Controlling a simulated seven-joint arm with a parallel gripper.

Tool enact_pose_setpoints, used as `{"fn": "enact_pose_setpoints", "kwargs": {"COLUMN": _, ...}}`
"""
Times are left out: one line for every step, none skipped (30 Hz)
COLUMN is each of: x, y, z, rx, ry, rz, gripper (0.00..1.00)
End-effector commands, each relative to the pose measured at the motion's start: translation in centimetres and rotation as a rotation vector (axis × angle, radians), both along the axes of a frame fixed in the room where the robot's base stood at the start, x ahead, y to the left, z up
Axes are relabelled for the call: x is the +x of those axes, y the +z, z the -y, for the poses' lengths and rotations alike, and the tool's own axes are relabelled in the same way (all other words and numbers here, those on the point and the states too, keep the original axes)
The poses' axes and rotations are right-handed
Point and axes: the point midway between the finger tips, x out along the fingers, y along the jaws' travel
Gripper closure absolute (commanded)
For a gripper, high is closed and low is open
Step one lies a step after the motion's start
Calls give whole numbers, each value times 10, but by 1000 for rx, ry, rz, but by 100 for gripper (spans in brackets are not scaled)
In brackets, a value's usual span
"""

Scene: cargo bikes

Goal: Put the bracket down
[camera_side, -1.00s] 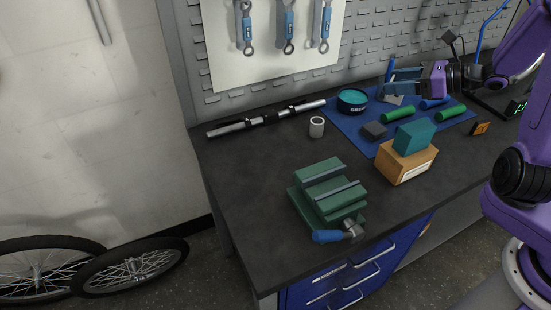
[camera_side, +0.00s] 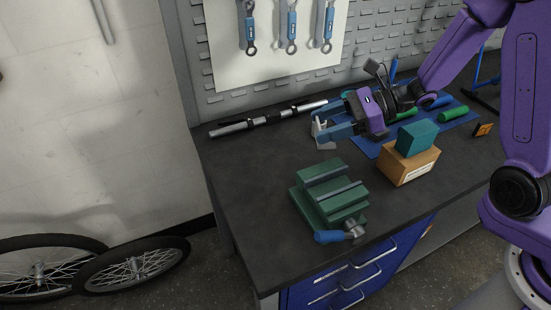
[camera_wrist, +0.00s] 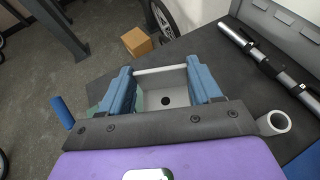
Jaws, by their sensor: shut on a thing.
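The bracket (camera_wrist: 172,100) is a light grey metal piece with a dark hole. In the wrist view it sits between the two blue fingers of my gripper (camera_wrist: 160,80), which are shut on it. In the side view my gripper (camera_side: 322,124) is over the back middle of the bench, behind the green vise (camera_side: 330,195). The bracket's grey plate (camera_side: 326,145) shows below the fingers there. I cannot tell whether it touches the black bench top (camera_side: 245,180).
A short pale tube (camera_wrist: 273,122) stands close to my gripper's right in the wrist view. A silver-and-black bar (camera_side: 265,119) lies along the back. A teal block (camera_side: 416,138) sits on a wooden block (camera_side: 408,167) to the right. Bench left of the vise is clear.

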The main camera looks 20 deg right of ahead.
Motion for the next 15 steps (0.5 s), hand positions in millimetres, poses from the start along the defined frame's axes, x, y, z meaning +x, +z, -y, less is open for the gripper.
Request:
{"fn": "enact_pose_setpoints", "kwargs": {"x": 0, "y": -6, "z": 0, "rx": 2, "ry": -2, "rz": -3, "gripper": 73}}
{"fn": "enact_pose_setpoints", "kwargs": {"x": 0, "y": -8, "z": 0, "rx": 2, "ry": -2, "rz": -3, "gripper": 73}}
{"fn": "enact_pose_setpoints", "kwargs": {"x": 0, "y": -10, "z": 0, "rx": 2, "ry": -1, "rz": -1, "gripper": 73}}
{"fn": "enact_pose_setpoints", "kwargs": {"x": 0, "y": -12, "z": 0, "rx": 2, "ry": 0, "rz": 0, "gripper": 73}}
{"fn": "enact_pose_setpoints", "kwargs": {"x": 0, "y": -13, "z": 0, "rx": 1, "ry": 0, "rz": 0, "gripper": 73}}
{"fn": "enact_pose_setpoints", "kwargs": {"x": 2, "y": -15, "z": -1, "rx": 1, "ry": 0, "rz": 0, "gripper": 73}}
{"fn": "enact_pose_setpoints", "kwargs": {"x": 4, "y": -17, "z": -2, "rx": 1, "ry": 0, "rz": 2, "gripper": 73}}
{"fn": "enact_pose_setpoints", "kwargs": {"x": 6, "y": -18, "z": -3, "rx": 1, "ry": 0, "rz": 3, "gripper": 73}}
{"fn": "enact_pose_setpoints", "kwargs": {"x": 11, "y": -21, "z": -5, "rx": 1, "ry": 0, "rz": 1, "gripper": 73}}
{"fn": "enact_pose_setpoints", "kwargs": {"x": 15, "y": -23, "z": -7, "rx": 1, "ry": 1, "rz": 2, "gripper": 73}}
{"fn": "enact_pose_setpoints", "kwargs": {"x": 20, "y": -26, "z": -10, "rx": 1, "ry": 1, "rz": 1, "gripper": 73}}
{"fn": "enact_pose_setpoints", "kwargs": {"x": 27, "y": -29, "z": -13, "rx": 0, "ry": 2, "rz": 2, "gripper": 73}}
{"fn": "enact_pose_setpoints", "kwargs": {"x": 33, "y": -32, "z": -16, "rx": 0, "ry": 1, "rz": 2, "gripper": 73}}
{"fn": "enact_pose_setpoints", "kwargs": {"x": 39, "y": -35, "z": -18, "rx": 0, "ry": 1, "rz": 2, "gripper": 73}}
{"fn": "enact_pose_setpoints", "kwargs": {"x": 46, "y": -39, "z": -22, "rx": 1, "ry": 1, "rz": 3, "gripper": 73}}
